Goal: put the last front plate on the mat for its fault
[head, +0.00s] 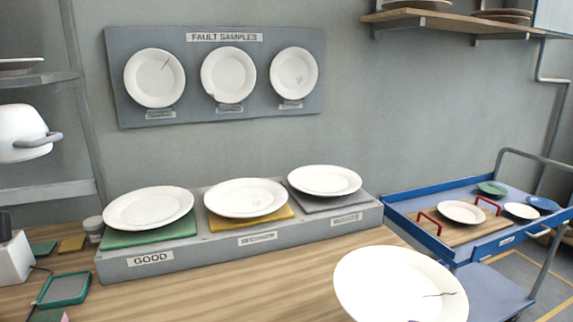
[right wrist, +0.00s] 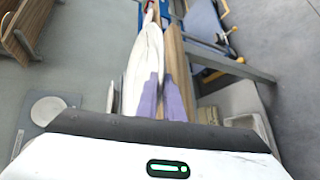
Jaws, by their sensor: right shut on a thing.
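A white plate (head: 395,285) is held up at the front right of the head view, with a dark crack line near its right rim. In the right wrist view the plate (right wrist: 147,55) is seen nearly edge-on, between the purple fingers of my right gripper (right wrist: 163,85), which is shut on it. The grey stand (head: 205,250) has a green mat (head: 150,240) labelled GOOD, a yellow mat (head: 250,221) and a grey mat (head: 345,203); the latter labels are blurred. A white plate lies on each mat. My left gripper is not in view.
A FAULT SAMPLES board (head: 225,110) on the wall holds three plates with different marks. A blue cart (head: 415,230) at the right carries a wooden rack (head: 480,238) and several plates. A green-framed tray (head: 64,288) lies front left. The wooden counter (head: 250,290) is clear before the stand.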

